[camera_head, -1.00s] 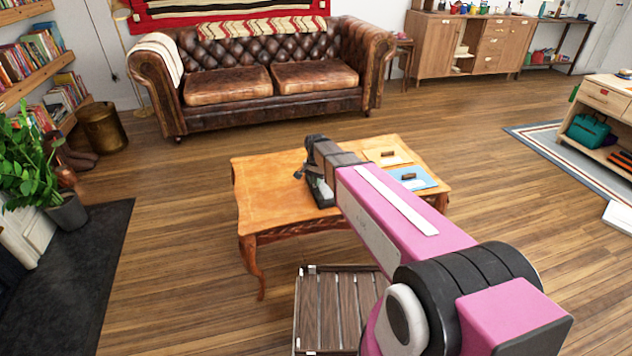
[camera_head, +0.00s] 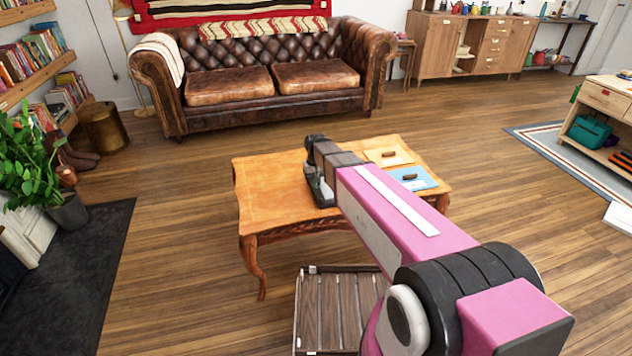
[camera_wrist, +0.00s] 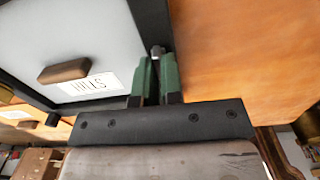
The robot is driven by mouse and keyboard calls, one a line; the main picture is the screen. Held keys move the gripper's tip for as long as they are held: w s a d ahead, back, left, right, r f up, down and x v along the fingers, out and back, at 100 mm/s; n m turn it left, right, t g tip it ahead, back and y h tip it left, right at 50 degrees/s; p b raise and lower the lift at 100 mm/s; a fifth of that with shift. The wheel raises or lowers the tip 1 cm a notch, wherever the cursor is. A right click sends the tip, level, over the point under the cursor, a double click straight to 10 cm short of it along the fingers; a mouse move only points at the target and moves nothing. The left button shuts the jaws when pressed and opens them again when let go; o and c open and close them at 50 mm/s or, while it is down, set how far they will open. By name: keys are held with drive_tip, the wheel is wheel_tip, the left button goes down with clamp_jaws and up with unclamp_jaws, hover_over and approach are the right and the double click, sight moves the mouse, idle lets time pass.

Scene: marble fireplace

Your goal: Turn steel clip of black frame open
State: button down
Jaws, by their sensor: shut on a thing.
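The black frame (camera_wrist: 157,22) lies on the wooden table, around a pale panel (camera_wrist: 60,35) with a brown wooden handle (camera_wrist: 64,71) and a white label. In the wrist view, my gripper (camera_wrist: 156,62) has its green fingers close together at the frame's right edge. The small steel clip (camera_wrist: 157,50) shows between the fingertips, and the gripper is shut on it. The fingers hide part of the clip, so its exact angle is unclear. In the head view, my arm hides most of the frame and the clip.
The wooden table (camera_head: 268,190) also bears a tan panel (camera_head: 388,156) and a blue panel (camera_head: 413,178), each with a handle. A slatted stand (camera_head: 335,308) is on the floor in front. The table's left part is bare. A leather sofa (camera_head: 270,85) stands behind.

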drive_tip(key=shift+n, duration=0.3)
idle(0.4)
drive_tip(key=c, duration=1.3)
unclamp_jaws()
drive_tip(key=shift+o, duration=0.2)
drive_tip(key=shift+r, duration=0.1)
wheel_tip(320, 180, up, 11)
drive_tip(key=shift+f, duration=0.2)
